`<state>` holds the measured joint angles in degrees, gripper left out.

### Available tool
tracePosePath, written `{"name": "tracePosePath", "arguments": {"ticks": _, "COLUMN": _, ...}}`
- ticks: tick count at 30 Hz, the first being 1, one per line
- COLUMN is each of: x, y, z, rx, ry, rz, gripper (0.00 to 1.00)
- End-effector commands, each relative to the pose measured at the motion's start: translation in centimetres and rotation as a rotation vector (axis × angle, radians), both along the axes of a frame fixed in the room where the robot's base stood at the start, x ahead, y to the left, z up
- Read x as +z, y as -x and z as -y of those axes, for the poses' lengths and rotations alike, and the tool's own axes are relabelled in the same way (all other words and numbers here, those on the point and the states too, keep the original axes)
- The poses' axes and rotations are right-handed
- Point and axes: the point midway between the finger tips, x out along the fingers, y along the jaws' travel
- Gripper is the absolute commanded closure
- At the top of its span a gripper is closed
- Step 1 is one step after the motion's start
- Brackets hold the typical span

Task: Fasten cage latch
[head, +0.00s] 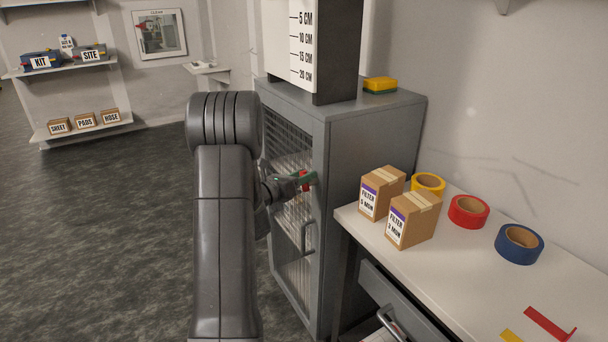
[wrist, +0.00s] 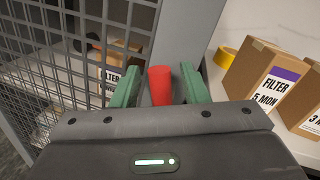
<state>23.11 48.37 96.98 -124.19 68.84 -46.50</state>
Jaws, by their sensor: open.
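The cage (head: 365,150) is a grey metal cabinet with a mesh door (head: 291,212), which looks shut against its frame. The latch (wrist: 159,86) is a red tab on the grey door-side post, and a bit of red also shows in the head view. My gripper (wrist: 160,70) is open, with one green finger on each side of the red latch. It does not grip the latch; whether a finger touches it I cannot tell. In the head view my gripper (head: 300,181) is at the door's right edge, above the door handle (head: 304,238). My arm hides part of the door.
To the right, a white bench (head: 455,275) holds two filter boxes (head: 413,220) and yellow, red (head: 469,211) and blue tape rolls. A drawer handle (head: 391,324) sits below. A height scale board (head: 304,45) and a sponge (head: 380,86) top the cage. The floor left is clear.

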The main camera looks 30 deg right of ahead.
Motion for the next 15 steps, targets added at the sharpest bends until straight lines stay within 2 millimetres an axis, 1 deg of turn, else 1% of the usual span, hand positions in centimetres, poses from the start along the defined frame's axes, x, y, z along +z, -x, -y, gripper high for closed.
{"name": "tracePosePath", "arguments": {"ticks": 3, "x": -0.03, "y": -0.09, "z": 0.54, "rx": 0.0, "ry": -0.001, "rz": -0.001, "gripper": 0.59}}
{"name": "tracePosePath", "arguments": {"ticks": 11, "x": -0.04, "y": -0.13, "z": 0.58, "rx": 0.0, "ry": -0.001, "rz": 0.0, "gripper": 0.59}}
{"name": "tracePosePath", "arguments": {"ticks": 15, "x": -0.03, "y": -0.13, "z": 0.57, "rx": 0.0, "ry": -0.001, "rz": 0.0, "gripper": 0.87}}
